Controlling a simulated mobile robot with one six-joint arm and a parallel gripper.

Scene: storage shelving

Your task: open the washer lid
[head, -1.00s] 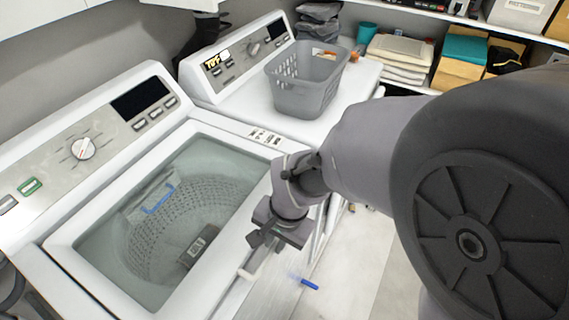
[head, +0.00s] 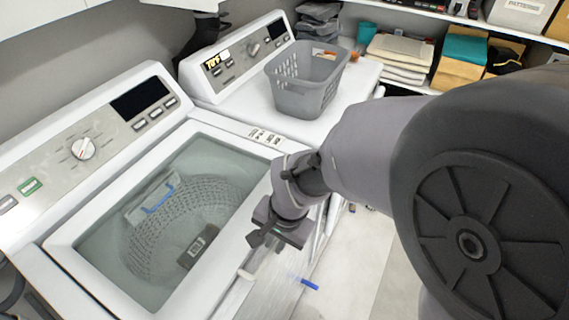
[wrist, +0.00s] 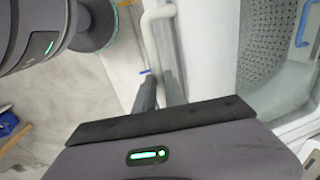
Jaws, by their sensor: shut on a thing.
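The washer (head: 75,180) stands at the left, with a white-framed, see-through lid (head: 215,165) on top. The lid lies flat and looks closed, and the perforated drum (head: 200,205) shows through it. My gripper (head: 262,258) is at the front edge of the washer, right of the lid. In the wrist view my gripper's fingers (wrist: 160,92) are shut at a bent white handle (wrist: 153,40) along the front edge. The exact contact is hidden behind the fingers.
A second machine (head: 245,95) stands behind, carrying a grey laundry basket (head: 305,85). Shelves with folded towels (head: 400,50) and boxes (head: 462,62) line the back right. Floor (head: 365,255) shows in front of the washer, beside my arm.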

